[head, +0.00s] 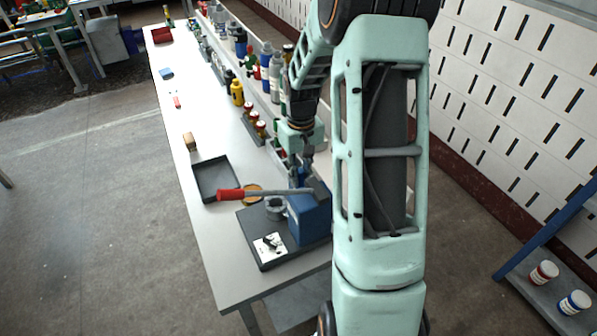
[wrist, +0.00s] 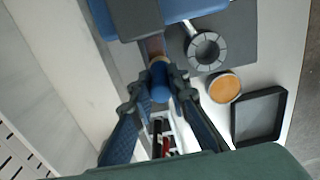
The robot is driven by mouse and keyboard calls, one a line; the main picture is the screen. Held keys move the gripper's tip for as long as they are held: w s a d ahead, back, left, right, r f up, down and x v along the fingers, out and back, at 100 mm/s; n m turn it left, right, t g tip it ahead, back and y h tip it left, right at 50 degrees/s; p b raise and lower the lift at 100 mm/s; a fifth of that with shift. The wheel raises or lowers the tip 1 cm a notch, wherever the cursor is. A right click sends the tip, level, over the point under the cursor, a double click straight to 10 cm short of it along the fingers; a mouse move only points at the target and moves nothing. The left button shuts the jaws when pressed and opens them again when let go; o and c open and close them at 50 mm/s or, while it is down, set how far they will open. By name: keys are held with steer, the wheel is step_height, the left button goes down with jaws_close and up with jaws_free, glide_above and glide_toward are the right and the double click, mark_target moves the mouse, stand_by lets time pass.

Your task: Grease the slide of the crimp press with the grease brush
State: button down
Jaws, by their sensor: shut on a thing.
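The crimp press (head: 308,222) is a blue body on a dark base with a grey head and a red-handled lever (head: 232,195) pointing left. Its dark head and blue body also show at the top of the wrist view (wrist: 134,18). My gripper (head: 307,163) is at the back of the press, near its head. In the wrist view, my gripper (wrist: 160,84) is shut on the grease brush (wrist: 159,80), whose blue handle shows between the fingers. The brush's brownish end points at the press head and reaches its edge; I cannot tell whether it touches the slide.
An open tin of orange-yellow grease (wrist: 225,88) stands beside a black tray (wrist: 235,125). A grey segmented ring (wrist: 205,50) sits on the press base. Several bottles (head: 237,92) line the bench's right side. The bench's left strip is mostly clear.

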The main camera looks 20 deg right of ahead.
steer(key=shift+s, duration=1.05)
steer(key=shift+s, duration=0.1)
steer(key=shift+s, duration=0.7)
step_height(320, 180, up, 9)
steer(key=p, duration=0.6)
